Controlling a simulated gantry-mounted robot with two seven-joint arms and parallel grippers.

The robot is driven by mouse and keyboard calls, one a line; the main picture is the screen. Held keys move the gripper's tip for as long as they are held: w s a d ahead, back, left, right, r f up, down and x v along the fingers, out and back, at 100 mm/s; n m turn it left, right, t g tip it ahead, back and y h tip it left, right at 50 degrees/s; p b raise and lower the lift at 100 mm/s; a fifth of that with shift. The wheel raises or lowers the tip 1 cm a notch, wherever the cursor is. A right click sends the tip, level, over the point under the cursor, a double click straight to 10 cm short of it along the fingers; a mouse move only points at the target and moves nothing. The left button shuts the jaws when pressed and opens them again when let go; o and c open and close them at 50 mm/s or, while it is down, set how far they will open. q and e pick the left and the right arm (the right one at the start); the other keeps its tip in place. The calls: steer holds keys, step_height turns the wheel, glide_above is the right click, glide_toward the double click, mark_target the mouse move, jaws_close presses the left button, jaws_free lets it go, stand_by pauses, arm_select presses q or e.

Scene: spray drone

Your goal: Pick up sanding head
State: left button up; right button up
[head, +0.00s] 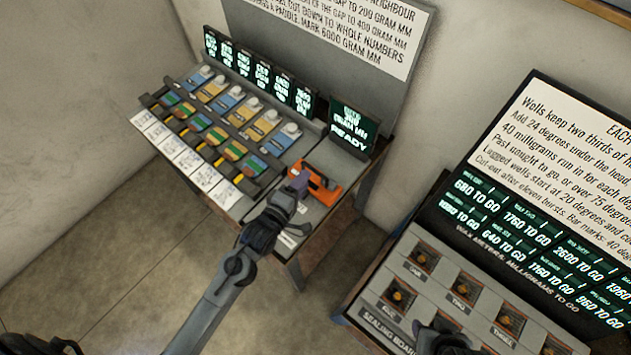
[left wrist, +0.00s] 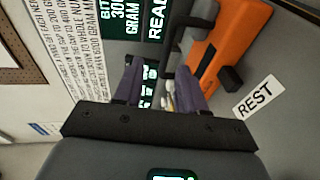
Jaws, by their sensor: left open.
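An orange tool with dark parts, which looks like the sanding head (head: 318,184), lies on the grey bench by the "REST" label. In the left wrist view the orange tool (left wrist: 237,45) is at the upper right, beside the fingers. My left gripper (head: 298,184) is open at the tool's left end, its purple fingers partly covering that end. In the left wrist view the left gripper (left wrist: 162,92) has nothing clearly between its fingers; whether it touches the tool cannot be told. A dark part at the lower right edge may be my right gripper (head: 442,340); its jaws are unclear.
Left of the tool, the bench holds rows of coloured blocks (head: 205,122) with white cards (head: 190,160). Lit screens (head: 352,130) and an instruction panel (head: 345,35) stand behind. A sealing board (head: 388,325) with several labelled wells stands at the right.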

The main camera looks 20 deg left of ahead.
mark_target(313, 170)
arm_select(q)
steer(key=shift+f+x, duration=0.2)
steer(key=shift+x, duration=1.45)
steer(key=shift+f+x, duration=0.15)
steer(key=shift+x, duration=1.5)
steer(key=shift+s, duration=0.1)
jaws_close()
steer(key=shift+r, duration=0.15)
